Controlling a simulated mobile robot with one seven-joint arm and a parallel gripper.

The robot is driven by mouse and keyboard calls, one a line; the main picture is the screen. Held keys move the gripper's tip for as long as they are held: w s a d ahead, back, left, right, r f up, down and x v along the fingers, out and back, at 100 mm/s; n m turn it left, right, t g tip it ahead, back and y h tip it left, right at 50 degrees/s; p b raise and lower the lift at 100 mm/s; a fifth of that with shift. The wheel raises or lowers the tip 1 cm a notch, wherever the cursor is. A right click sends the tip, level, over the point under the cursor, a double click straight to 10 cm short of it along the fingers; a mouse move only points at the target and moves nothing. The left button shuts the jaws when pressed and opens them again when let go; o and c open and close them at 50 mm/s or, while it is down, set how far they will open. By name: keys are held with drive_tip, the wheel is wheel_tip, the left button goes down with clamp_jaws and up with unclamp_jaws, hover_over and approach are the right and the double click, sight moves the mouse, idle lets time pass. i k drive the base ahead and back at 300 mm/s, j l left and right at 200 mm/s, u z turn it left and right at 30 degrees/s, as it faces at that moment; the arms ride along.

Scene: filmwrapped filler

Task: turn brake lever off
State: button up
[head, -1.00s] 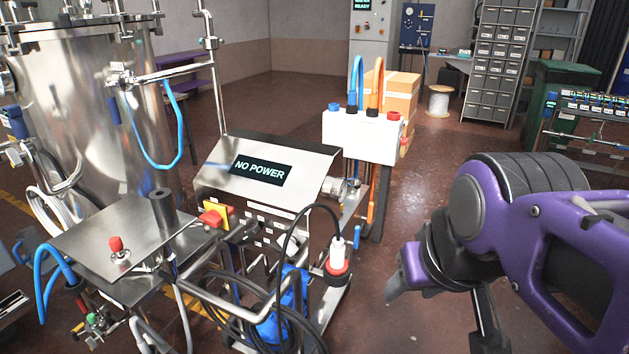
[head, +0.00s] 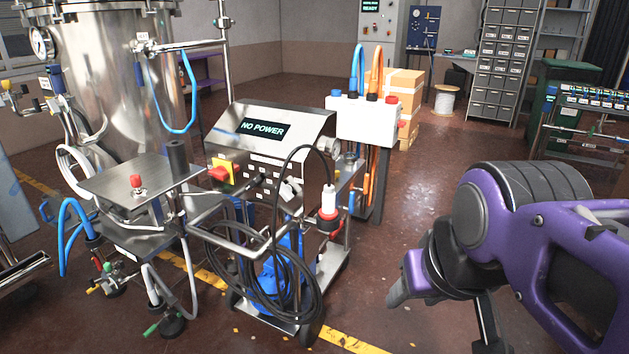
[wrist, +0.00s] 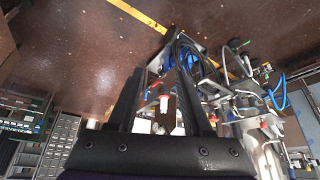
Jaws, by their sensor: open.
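The wheeled steel machine (head: 268,160) with a "NO POWER" display stands left of centre in the head view. I cannot tell which part is the brake lever. A dark wheel (head: 311,332) shows at the machine's front foot, but no brake lever is clear there. A small green-handled lever (head: 152,328) is low by the steel vessel. In the wrist view my gripper (wrist: 157,80) is open, with two dark fingers apart and nothing held. The machine is seen beyond the fingers. In the head view my purple arm is at the right, well apart from the machine.
The steel vessel (head: 100,80) and a side table (head: 110,188) stand left of the machine. A black cable (head: 290,310) hangs in loops at its front. A white box (head: 350,118) with blue and orange hoses is behind. Open floor (head: 400,190) lies to the right.

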sight(332, 235)
drive_tip(key=i+l+u, duration=0.15)
drive_tip(key=i+l, duration=0.15)
drive_tip(key=i+l+u, duration=0.35)
drive_tip(key=i+l, duration=0.15)
drive_tip(key=l, duration=0.15)
drive_tip(key=i+l+u, duration=0.15)
drive_tip(key=l, duration=0.25)
drive_tip(key=i+l+u, duration=0.15)
drive_tip(key=i+l, duration=0.15)
drive_tip(key=l, duration=0.15)
drive_tip(key=k+j, duration=0.15)
drive_tip(key=j, duration=0.2)
drive_tip(key=k+j, duration=0.2)
drive_tip(key=j, duration=0.2)
drive_tip(key=i+l, duration=0.15)
drive_tip(key=l, duration=0.25)
drive_tip(key=i+l, duration=0.1)
drive_tip(key=l, duration=0.25)
drive_tip(key=i, duration=0.1)
